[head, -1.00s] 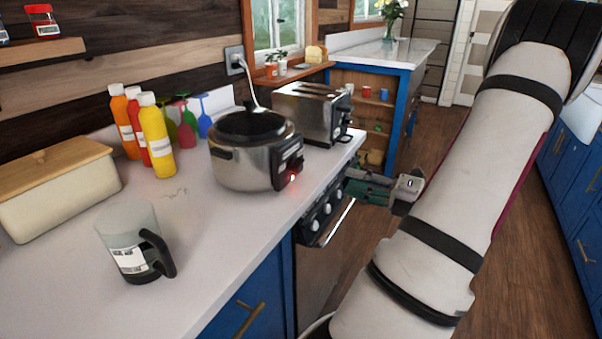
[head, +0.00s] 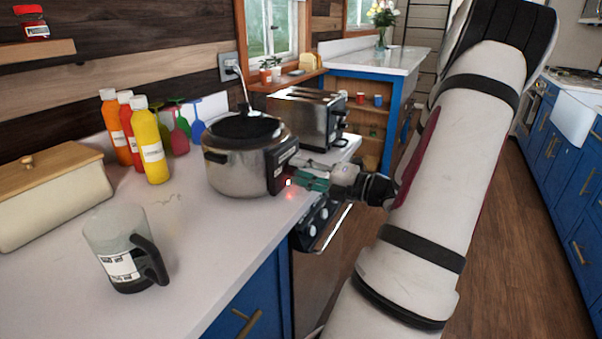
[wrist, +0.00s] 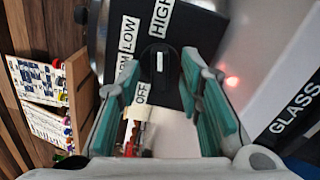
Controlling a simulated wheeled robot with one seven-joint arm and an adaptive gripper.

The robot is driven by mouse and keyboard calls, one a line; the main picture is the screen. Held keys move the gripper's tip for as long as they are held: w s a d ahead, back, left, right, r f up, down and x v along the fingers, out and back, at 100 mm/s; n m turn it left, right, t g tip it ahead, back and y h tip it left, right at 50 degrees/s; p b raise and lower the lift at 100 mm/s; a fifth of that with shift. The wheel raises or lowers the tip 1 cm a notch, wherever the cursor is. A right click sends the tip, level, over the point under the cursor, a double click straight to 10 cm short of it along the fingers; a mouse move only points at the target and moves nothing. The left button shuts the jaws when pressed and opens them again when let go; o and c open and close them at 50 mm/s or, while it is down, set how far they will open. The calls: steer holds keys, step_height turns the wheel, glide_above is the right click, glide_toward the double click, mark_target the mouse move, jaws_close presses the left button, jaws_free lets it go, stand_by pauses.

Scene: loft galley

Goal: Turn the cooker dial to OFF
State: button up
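The cooker (head: 235,165) is a steel pot with a black lid and a black control panel facing my gripper (head: 308,178). In the wrist view, the black dial (wrist: 158,62) sits on the panel with a white line, which lines up with the HIGH label (wrist: 160,17) above it. LOW (wrist: 128,35) and OFF (wrist: 142,94) are printed to its left, with a partly hidden label between them. My gripper (wrist: 163,88) is open, its green fingers on either side just short of the dial. I cannot tell whether they touch it.
A red light (wrist: 232,81) glows beside the panel. A toaster (head: 306,115) stands behind the cooker. A glass mug (head: 118,245), sauce bottles (head: 151,150) and a bread box (head: 48,195) stand on the counter to the left. The oven's knobs (head: 315,225) are below my gripper.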

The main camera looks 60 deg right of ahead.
jaws_close()
